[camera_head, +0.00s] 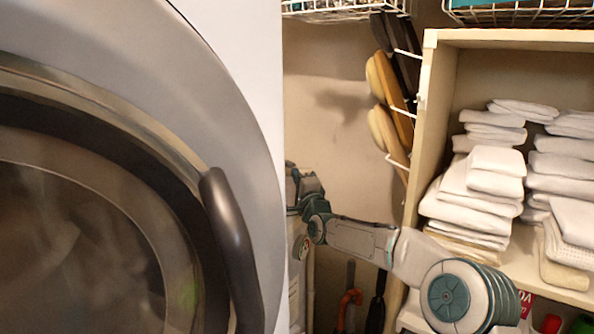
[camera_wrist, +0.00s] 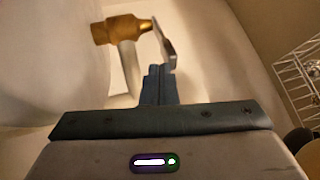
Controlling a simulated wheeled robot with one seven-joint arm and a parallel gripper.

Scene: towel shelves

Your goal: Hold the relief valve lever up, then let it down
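The relief valve is a brass body (camera_wrist: 122,29) on a pale pipe (camera_wrist: 130,68) in the wrist view. Its flat metal lever (camera_wrist: 164,44) slants down to the right from the brass end. My gripper (camera_wrist: 159,70) points at it from below, with its two dark fingers side by side and together. The lever's lower end is right at the fingertips; I cannot tell whether they touch. Nothing shows clamped between the fingers. In the head view, my arm reaches behind the washer's edge, and the valve and fingertips are hidden.
A front-loading washer with a dark door handle (camera_head: 232,245) fills the left of the head view. Shelves (camera_head: 429,100) with folded white towels (camera_head: 480,190) stand at right, close to my arm. Brushes (camera_head: 388,100) hang on the wall. A wire rack (camera_wrist: 299,80) is right in the wrist view.

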